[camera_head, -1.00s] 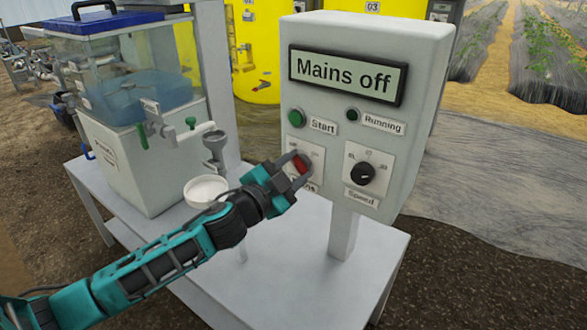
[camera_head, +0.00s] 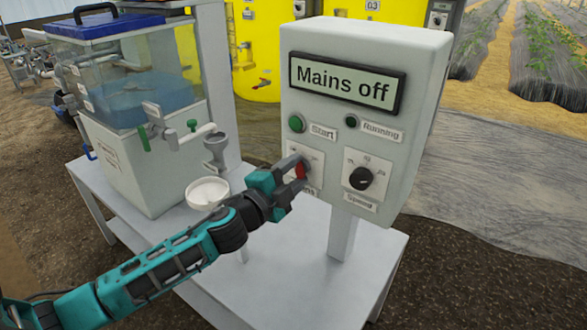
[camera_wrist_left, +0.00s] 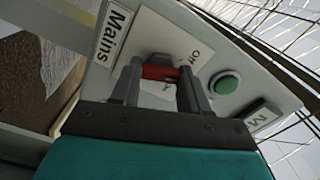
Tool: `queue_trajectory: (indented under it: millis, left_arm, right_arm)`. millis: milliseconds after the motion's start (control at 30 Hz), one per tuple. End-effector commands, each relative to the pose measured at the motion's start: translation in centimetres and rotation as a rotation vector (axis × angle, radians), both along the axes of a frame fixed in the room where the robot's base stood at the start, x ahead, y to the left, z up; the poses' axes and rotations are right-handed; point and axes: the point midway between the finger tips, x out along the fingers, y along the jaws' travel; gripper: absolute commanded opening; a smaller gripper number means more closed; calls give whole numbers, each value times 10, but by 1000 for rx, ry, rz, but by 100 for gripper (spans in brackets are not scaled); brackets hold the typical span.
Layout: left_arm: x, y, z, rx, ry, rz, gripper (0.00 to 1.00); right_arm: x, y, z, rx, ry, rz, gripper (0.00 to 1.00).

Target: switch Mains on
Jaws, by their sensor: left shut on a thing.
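The control box (camera_head: 415,120) stands on a post, and its display (camera_head: 345,83) reads "Mains off". The red Mains switch handle (camera_head: 301,169) sits on a white plate at the lower left of the box face. My left gripper (camera_head: 298,172) is at this handle and shut on it. In the left wrist view the red handle (camera_wrist_left: 160,72) lies between the two fingers of my left gripper (camera_wrist_left: 163,78), below the Mains label (camera_wrist_left: 112,35) side of the plate. The fingers hide part of the plate and label. My right gripper is not in view.
A green Start button (camera_head: 296,123) is just above the switch, with a dark Running lamp (camera_head: 352,121) beside it. A black Speed knob (camera_head: 361,178) is close on the right. A tank (camera_head: 130,90) with a tap and a white bowl (camera_head: 207,193) stand left on the table.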

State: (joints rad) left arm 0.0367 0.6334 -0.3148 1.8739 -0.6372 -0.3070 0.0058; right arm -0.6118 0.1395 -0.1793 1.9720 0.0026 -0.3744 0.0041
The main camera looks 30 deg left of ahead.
Motion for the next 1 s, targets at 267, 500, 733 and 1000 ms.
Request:
queue_trajectory:
  millis: [267,500,733,1000]
  left_arm:
    - [0,-1,1,260,-36,-1,14]
    - [0,-1,1,486,-66,-2,14]
    - [0,-1,1,701,-98,-2,14]
    - [0,-1,1,921,-128,-2,14]
  right_arm:
    - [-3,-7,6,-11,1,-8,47]
    - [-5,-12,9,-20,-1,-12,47]
    - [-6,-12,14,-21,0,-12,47]
    - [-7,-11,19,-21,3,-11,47]
